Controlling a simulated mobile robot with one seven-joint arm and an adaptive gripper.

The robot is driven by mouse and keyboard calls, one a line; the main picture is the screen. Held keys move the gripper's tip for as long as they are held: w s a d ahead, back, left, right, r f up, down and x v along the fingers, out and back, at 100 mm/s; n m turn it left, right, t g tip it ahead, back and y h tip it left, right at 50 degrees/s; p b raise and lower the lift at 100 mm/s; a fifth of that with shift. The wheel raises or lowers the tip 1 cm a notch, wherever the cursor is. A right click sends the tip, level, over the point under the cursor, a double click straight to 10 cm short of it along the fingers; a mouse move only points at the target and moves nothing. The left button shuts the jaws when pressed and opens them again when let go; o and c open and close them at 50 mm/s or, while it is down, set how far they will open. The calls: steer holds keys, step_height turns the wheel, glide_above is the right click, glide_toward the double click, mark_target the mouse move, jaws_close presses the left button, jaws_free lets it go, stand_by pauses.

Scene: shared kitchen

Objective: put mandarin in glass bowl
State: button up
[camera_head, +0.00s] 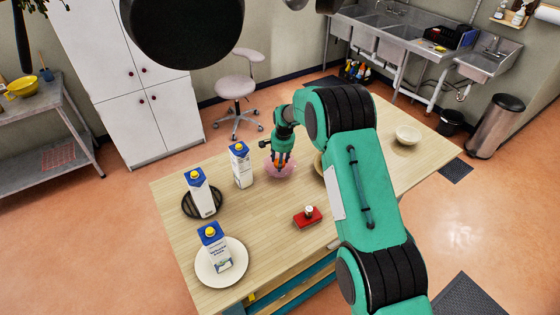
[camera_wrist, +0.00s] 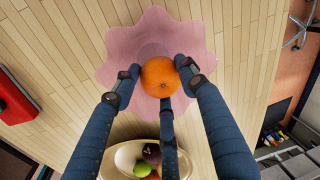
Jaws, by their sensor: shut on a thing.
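The mandarin (camera_wrist: 160,77) is orange and round, held between the fingers of my gripper (camera_wrist: 160,82) in the wrist view. The glass bowl (camera_wrist: 118,62) is pink and translucent with a wavy rim; it lies behind the mandarin and fingertips in that view. In the head view my gripper (camera_head: 281,160) points down at the glass bowl (camera_head: 291,171), over or within its rim. I cannot tell whether the mandarin touches the bowl's bottom. The mandarin is mostly hidden by the fingers in the head view.
Milk cartons stand on the left of the table: one (camera_head: 240,165) near the bowl, one (camera_head: 201,194) on a dark plate, one (camera_head: 214,248) on a white plate (camera_head: 236,274). A red item (camera_head: 307,217) lies in front. A fruit bowl (camera_wrist: 120,160) is close by. A cream bowl (camera_head: 408,135) stands right.

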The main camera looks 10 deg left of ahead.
steer(key=o, duration=1.2)
steer(key=shift+o, duration=0.2)
steer(key=shift+r, duration=0.1)
steer(key=shift+r+p, duration=0.7)
steer(key=shift+r, duration=2.65)
